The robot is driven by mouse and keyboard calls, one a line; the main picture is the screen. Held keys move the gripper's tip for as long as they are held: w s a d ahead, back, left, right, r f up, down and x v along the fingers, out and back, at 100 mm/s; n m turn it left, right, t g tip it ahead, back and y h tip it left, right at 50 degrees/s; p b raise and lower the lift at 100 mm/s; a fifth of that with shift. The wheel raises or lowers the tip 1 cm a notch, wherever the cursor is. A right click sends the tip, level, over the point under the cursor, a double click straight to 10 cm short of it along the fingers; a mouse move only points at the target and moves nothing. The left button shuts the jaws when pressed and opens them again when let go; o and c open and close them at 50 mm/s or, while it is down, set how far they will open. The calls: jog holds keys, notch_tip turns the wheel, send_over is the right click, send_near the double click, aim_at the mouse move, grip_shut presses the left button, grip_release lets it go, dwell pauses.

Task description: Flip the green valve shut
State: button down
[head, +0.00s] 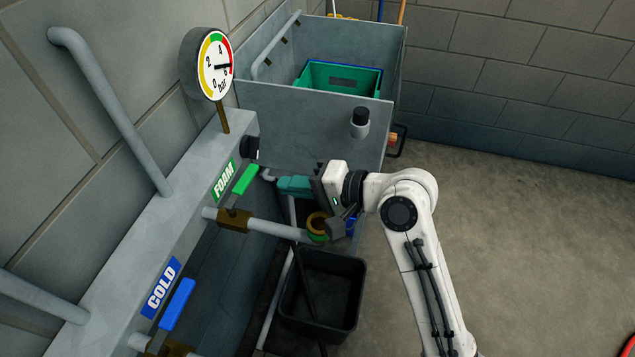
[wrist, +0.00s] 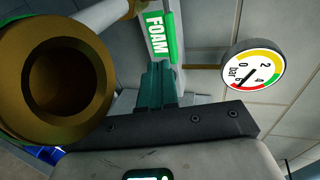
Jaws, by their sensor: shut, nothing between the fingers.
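The green valve handle (head: 246,179) sits on a brass valve body (head: 233,219) under the green FOAM label (head: 223,181). It points up and to the right in the head view, across the pipe (head: 272,230). My gripper (head: 281,185) is shut and empty, its teal fingers pointing left, a little right of the handle's far end. In the wrist view the closed fingertips (wrist: 158,66) are close to the green handle (wrist: 172,42); I cannot tell whether they touch.
A blue valve handle (head: 177,304) by the COLD label (head: 161,287) is at lower left. A pressure gauge (head: 215,66) stands above. A grey sink (head: 300,115) holds a green crate (head: 342,78). A black bin (head: 322,295) stands below my gripper.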

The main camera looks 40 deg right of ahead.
aim_at(254, 175)
jog(key=shift+r+p+x, duration=0.15)
jog(key=shift+r+x, duration=0.05)
jog(key=shift+x, duration=0.6)
jog(key=shift+r+p+x, duration=0.15)
jog(key=shift+x, duration=0.7)
jog(key=shift+r+p+x, duration=0.15)
jog(key=shift+r+x, duration=0.05)
jog(key=shift+x, duration=0.6)
jog(key=shift+w+a, duration=0.15)
jog(key=shift+w, duration=0.05)
jog(key=shift+w+a+r+p, duration=0.15)
jog(key=shift+w+p, duration=0.4)
jog(key=shift+w, duration=0.05)
